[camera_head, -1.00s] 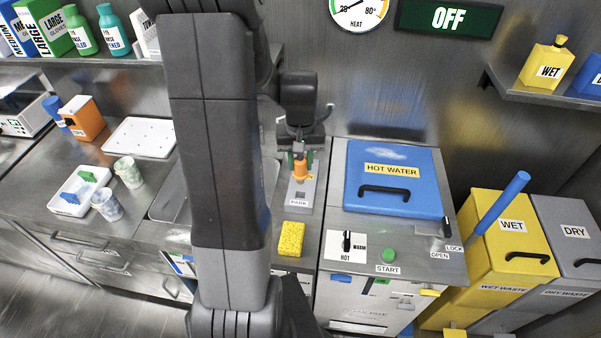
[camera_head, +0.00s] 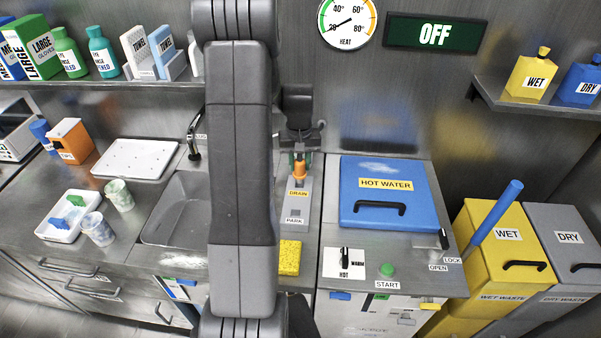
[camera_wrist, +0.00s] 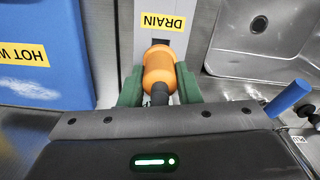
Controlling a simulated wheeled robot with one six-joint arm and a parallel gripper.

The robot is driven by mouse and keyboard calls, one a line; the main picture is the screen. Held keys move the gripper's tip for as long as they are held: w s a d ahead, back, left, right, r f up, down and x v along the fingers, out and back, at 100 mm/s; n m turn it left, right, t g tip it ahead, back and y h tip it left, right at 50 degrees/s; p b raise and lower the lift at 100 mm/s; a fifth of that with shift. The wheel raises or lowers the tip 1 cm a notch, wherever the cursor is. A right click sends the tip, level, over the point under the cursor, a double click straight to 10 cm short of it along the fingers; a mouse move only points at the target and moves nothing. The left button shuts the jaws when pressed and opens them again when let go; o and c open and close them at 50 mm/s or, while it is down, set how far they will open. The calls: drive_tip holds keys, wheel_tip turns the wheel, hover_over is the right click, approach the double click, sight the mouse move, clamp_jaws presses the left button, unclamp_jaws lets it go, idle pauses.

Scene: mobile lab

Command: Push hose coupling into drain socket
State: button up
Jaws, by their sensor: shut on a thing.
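The orange hose coupling (camera_head: 299,169) is held between the green fingers of my gripper (camera_head: 299,160). In the wrist view the coupling (camera_wrist: 158,70) lies between the two green fingers of my gripper (camera_wrist: 158,88), with a dark hose end toward me. The drain socket (camera_wrist: 160,43) is a dark square opening on the grey strip, just beyond the coupling's tip and below the DRAIN label (camera_wrist: 163,21). The tip lies close to the opening; I cannot tell whether it touches or enters it. In the head view the coupling stands just behind the DRAIN label (camera_head: 298,193).
The sink (camera_head: 180,207) lies left, partly behind my arm. A yellow sponge (camera_head: 289,257) lies in front of the PARK label (camera_head: 294,220). A blue plug (camera_wrist: 288,98) shows in the wrist view.

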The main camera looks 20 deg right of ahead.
sight(300, 172)
drive_tip(key=shift+f, duration=1.9)
drive_tip(key=shift+f, duration=0.2)
drive_tip(key=o, duration=1)
wheel_tip(300, 172, up, 12)
drive_tip(key=shift+r+b, duration=0.2)
drive_tip(key=shift+b, duration=0.1)
